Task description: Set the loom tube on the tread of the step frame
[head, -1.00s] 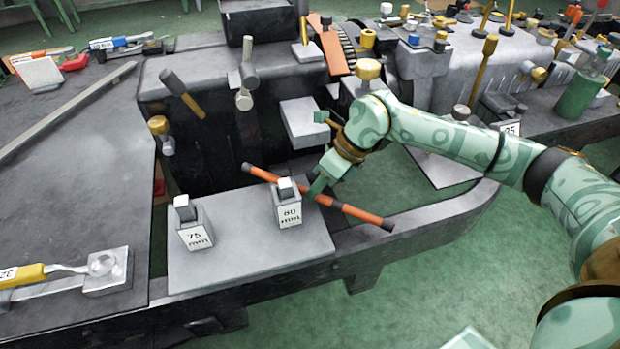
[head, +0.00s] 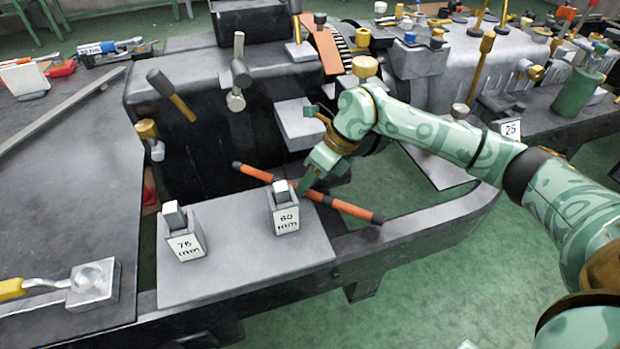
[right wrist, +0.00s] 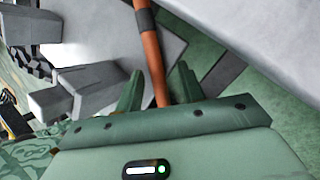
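The loom tube is a thin orange rod (head: 352,209) with black bands, slanting in the head view from behind the 80 mm block down to the right. My right gripper (head: 308,185) is at the tube's middle. In the right wrist view the tube (right wrist: 150,60) runs between the two fingers (right wrist: 158,82); their contact with it is hard to make out. The tube appears raised and moves with the gripper. A light grey ledge (head: 297,126) juts from the dark frame behind the gripper; I cannot tell whether it is the tread. My left gripper is out of view.
A grey plate (head: 240,265) carries a 75 mm block (head: 185,238) and an 80 mm block (head: 285,213). A dark beam (head: 420,228) curves along the right. Hammer-like tools (head: 180,100) stand at the left. Green floor lies open at the lower right.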

